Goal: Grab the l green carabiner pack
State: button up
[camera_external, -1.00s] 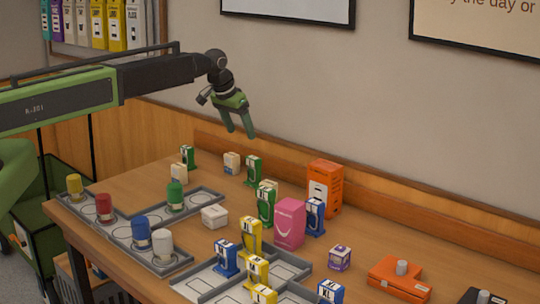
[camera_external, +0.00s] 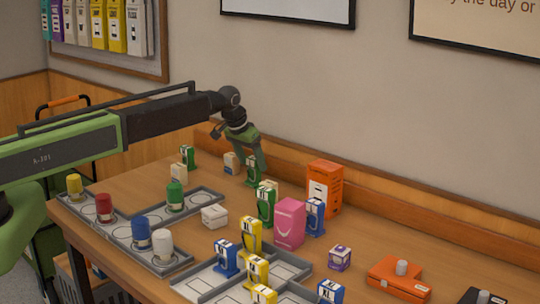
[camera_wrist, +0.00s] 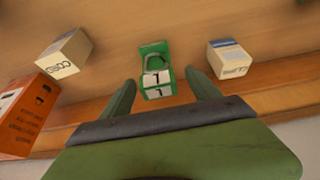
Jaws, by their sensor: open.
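A green carabiner pack (camera_external: 253,172) stands near the back of the table, by the wall. In the wrist view the green pack (camera_wrist: 152,50) has white labels with a dark mark that looks like an upside-down L, though I cannot read it surely. My gripper (camera_wrist: 160,82) is open, with one finger on each side of the pack's near end and gaps between. In the external view my gripper (camera_external: 258,162) is low at this pack and partly overlaps it. Other green packs stand farther left (camera_external: 187,156) and nearer the camera (camera_external: 266,206).
A small white and blue box (camera_external: 231,163) stands left of the pack. An orange box (camera_external: 323,186), a pink pack (camera_external: 290,224) and a blue pack (camera_external: 315,216) stand to the right. Grey trays (camera_external: 205,203) and yellow packs (camera_external: 250,234) are in front. The wall is close behind.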

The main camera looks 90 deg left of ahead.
aim_at(255, 172)
jog(key=b+x, duration=0.4)
jog(key=x, duration=0.1)
jog(key=shift+d+f, duration=0.2)
jog(key=shift+r, duration=0.2)
jog(key=shift+c, duration=0.5)
grip_shut()
